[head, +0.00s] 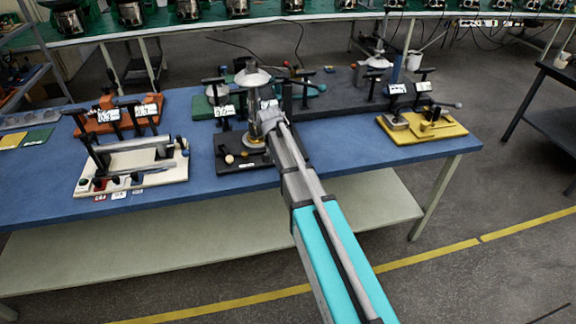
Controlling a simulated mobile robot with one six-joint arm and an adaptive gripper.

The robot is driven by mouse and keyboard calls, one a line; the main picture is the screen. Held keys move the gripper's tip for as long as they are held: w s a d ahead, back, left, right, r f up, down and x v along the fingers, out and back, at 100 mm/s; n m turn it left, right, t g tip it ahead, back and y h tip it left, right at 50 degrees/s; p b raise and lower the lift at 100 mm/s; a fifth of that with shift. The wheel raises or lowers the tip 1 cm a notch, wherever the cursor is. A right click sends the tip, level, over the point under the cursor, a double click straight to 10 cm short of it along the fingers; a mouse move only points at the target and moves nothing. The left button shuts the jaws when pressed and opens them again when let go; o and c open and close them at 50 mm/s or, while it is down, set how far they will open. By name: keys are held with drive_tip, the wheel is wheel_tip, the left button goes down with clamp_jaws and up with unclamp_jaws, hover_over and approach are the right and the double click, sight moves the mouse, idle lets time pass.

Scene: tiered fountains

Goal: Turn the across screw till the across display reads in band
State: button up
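My arm reaches from the bottom right up to the middle of the blue table (250,190). Its end, with my gripper (262,128), is over the dark base plate (242,166) of the middle station. The fingers are too small and too covered by the wrist to tell if they are open or shut, or touch anything. A small display (224,111) on a post stands just left of my gripper; its reading is not legible. A silver tiered fountain top (252,77) shows right behind my wrist. I cannot tell which screw is the across screw; it may be hidden.
A cream station (150,172) and an orange station (118,118) with displays stand at the left. A yellow station (436,125) with displays is at the right. A dark slab (345,118) and a second silver fountain (376,62) are behind. The blue table's front right is clear.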

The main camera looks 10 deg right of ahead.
drive_tip(key=shift+n, duration=0.4)
drive_tip(key=shift+d+n+t+y, duration=0.15)
drive_tip(key=shift+n+y, duration=0.25)
drive_tip(key=shift+n, duration=0.5)
drive_tip(key=shift+n+t+y, duration=0.15)
drive_tip(key=shift+n+y, duration=0.25)
drive_tip(key=shift+n, duration=0.5)
drive_tip(key=p+v, duration=1.3)
drive_tip(key=v, duration=0.1)
drive_tip(key=s+f+g+b, duration=0.2)
drive_tip(key=s+f+g, duration=0.1)
drive_tip(key=s, duration=2)
drive_tip(key=shift+s+d+n+g, duration=0.15)
drive_tip(key=shift+n+g, duration=0.15)
drive_tip(key=shift+g, duration=0.5)
drive_tip(key=shift+f, duration=0.15)
